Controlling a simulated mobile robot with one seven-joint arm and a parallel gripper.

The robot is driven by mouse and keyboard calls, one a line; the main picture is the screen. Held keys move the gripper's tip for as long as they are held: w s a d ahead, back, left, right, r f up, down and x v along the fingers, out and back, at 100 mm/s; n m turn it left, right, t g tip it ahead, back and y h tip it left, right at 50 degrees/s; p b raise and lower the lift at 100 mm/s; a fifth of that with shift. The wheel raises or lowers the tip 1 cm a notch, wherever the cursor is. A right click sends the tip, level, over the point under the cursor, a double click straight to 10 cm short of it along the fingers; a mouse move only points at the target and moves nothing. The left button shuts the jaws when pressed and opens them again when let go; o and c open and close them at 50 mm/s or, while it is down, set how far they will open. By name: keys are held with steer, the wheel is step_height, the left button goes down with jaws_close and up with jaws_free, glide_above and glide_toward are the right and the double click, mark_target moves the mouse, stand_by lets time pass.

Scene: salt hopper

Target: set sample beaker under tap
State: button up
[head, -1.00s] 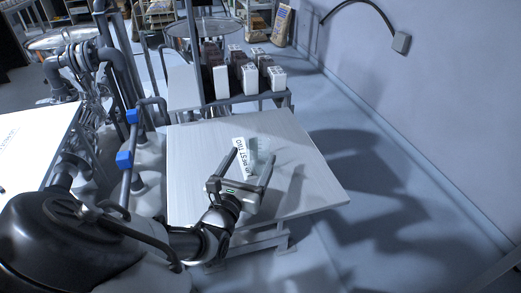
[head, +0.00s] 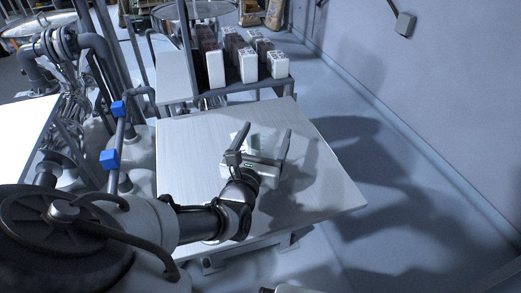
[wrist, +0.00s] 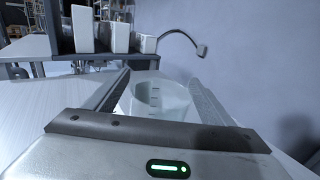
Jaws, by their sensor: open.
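The sample beaker is clear and marked with graduations; in the wrist view the beaker (wrist: 170,98) stands between my fingers, with a gap visible beside it. In the head view the beaker (head: 262,144) is faint, on the pale table (head: 185,165), partly hidden by my gripper. My gripper (head: 263,132) is open, low over the table, one finger on each side of the beaker. In the wrist view my gripper (wrist: 160,76) spans it. A pipe with two blue fittings (head: 110,158) stands left of the table; I cannot tell whether it is the tap.
A shelf (head: 245,86) with several white and dark boxes (head: 248,66) stands behind the table. A wall (head: 430,90) with a cable box (head: 405,24) is on the right. The table's right part and the floor beside it are clear.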

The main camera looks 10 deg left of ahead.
steer(key=shift+w, duration=0.2)
steer(key=shift+s+r, duration=0.1)
steer(key=shift+r, duration=0.05)
steer(key=c, duration=1.3)
